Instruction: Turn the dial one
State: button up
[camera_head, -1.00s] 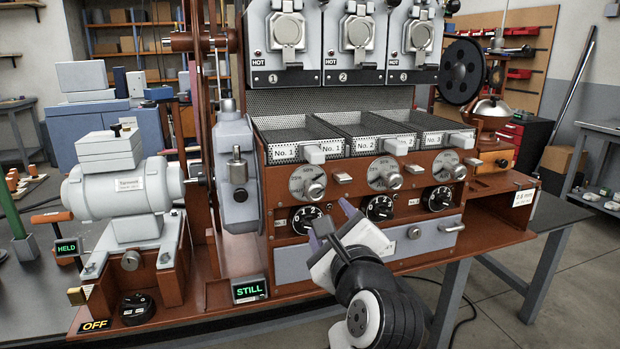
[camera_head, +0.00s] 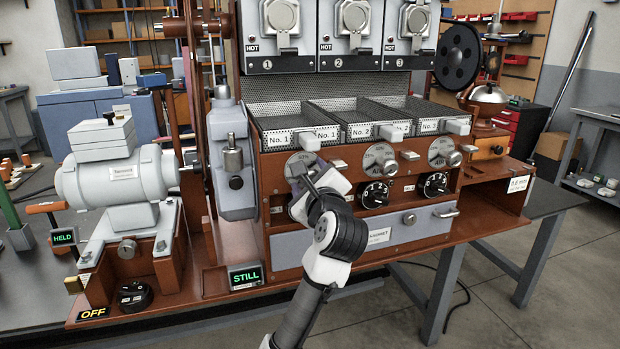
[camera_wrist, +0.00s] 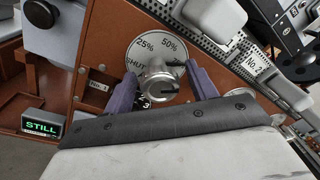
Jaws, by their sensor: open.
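The left silver knob (camera_wrist: 158,84) stands on a round grey plate (camera_wrist: 150,48) marked 25%, 50% and SHUT in the wrist view. My gripper (camera_wrist: 162,72) is open, with one purple finger on each side of this knob; I cannot tell whether either touches it. In the head view my gripper (camera_head: 308,176) covers most of this plate (camera_head: 293,162). The black numbered dial below it is almost hidden, with only a dark bit and a digit (camera_wrist: 146,100) showing behind the knob in the wrist view.
Two more silver knobs sit to the right, with black numbered dials (camera_head: 374,194) and (camera_head: 435,184) below them. Mesh trays with grey handles (camera_head: 308,138) jut out above. A grey drawer (camera_head: 410,219) is below. The STILL sign (camera_head: 245,275) is lit.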

jog(key=c, duration=1)
